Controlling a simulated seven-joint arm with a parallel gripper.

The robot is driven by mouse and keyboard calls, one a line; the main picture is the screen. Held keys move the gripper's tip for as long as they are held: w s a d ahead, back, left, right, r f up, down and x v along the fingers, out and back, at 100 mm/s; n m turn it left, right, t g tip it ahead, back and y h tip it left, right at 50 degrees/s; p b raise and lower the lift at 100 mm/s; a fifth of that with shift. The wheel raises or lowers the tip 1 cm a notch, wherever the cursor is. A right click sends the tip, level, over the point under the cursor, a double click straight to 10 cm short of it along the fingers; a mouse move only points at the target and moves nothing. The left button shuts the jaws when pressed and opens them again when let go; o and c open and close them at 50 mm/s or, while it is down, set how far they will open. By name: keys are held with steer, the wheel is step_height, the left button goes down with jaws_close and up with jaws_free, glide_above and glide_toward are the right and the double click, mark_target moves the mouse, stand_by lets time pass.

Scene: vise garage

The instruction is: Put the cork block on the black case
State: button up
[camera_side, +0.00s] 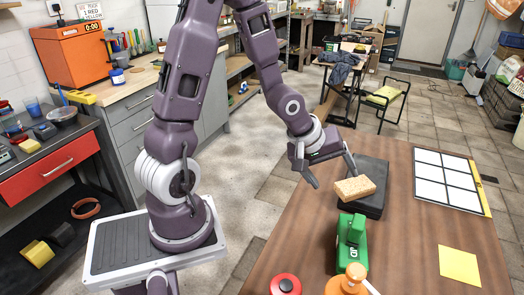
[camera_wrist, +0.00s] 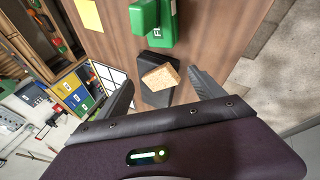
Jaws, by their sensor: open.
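The cork block (camera_side: 355,189) is tan and speckled. It rests on the black case (camera_side: 372,174), near the case's front edge by the green vise. The wrist view also shows the cork block (camera_wrist: 161,77) on the black case (camera_wrist: 155,97). My gripper (camera_side: 331,171) is open and empty, with its fingers spread above and to the left of the case, apart from the block. In the wrist view the two fingertips (camera_wrist: 161,77) stand on either side of the case and block.
A green vise (camera_side: 352,243) stands just in front of the case. A red round item (camera_side: 285,285) and an orange item (camera_side: 350,281) are at the table's near edge. A white grid board (camera_side: 444,178) and a yellow sheet (camera_side: 460,266) lie to the right.

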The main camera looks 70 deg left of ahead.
steer(key=s+d+r+m, duration=0.3)
steer(key=s+r+m, duration=0.3)
steer(key=s, duration=0.4)
steer(key=s+d+r+m+g, duration=0.1)
steer(key=s+d+r+m, duration=0.2)
steer(key=s+r+m, duration=0.4)
steer(key=s+r, duration=0.2)
steer(key=s, duration=0.1)
steer(key=shift+s+d+r, duration=0.2)
steer(key=shift+d+r, duration=0.05)
